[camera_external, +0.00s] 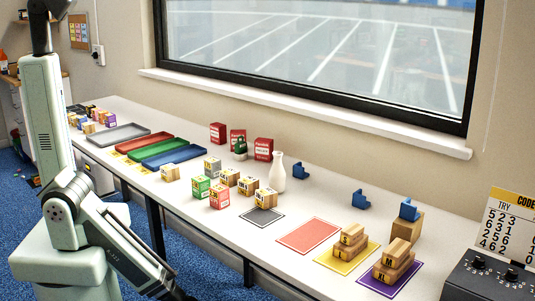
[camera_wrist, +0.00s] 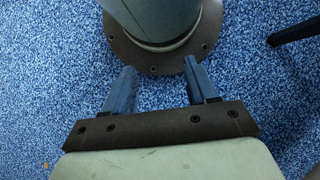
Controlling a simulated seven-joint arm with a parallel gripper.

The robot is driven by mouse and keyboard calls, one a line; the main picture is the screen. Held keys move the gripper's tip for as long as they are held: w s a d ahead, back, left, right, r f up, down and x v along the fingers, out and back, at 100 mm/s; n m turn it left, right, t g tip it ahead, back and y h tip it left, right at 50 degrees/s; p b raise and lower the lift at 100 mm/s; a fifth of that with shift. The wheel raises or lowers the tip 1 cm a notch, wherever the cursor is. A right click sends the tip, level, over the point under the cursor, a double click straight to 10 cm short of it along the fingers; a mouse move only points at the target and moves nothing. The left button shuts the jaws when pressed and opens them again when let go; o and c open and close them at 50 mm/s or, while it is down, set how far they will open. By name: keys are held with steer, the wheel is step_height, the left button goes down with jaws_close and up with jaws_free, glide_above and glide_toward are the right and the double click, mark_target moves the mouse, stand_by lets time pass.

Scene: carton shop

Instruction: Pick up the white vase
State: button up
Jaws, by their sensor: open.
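The white vase (camera_external: 277,175) stands upright on the long white table in the external view, behind the small blocks and left of a blue piece. It is narrow at the neck and wider below. My gripper shows in the wrist view (camera_wrist: 160,88) with its two fingers apart and nothing between them. It points down toward the blue carpet, beside a round grey base. In the external view my arm reaches down in front of the table and the gripper is cut off at the bottom edge. The vase is not in the wrist view.
Several printed blocks (camera_external: 219,196) stand just left of the vase, with red cartons (camera_external: 263,149) behind. A small plant (camera_external: 240,147) is near them. Coloured mats (camera_external: 309,235) and stacked wooden blocks (camera_external: 393,254) lie to the right. Trays (camera_external: 172,154) are at the left.

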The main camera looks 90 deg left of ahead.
stand_by(0.5)
steer(key=shift+o, duration=1.3)
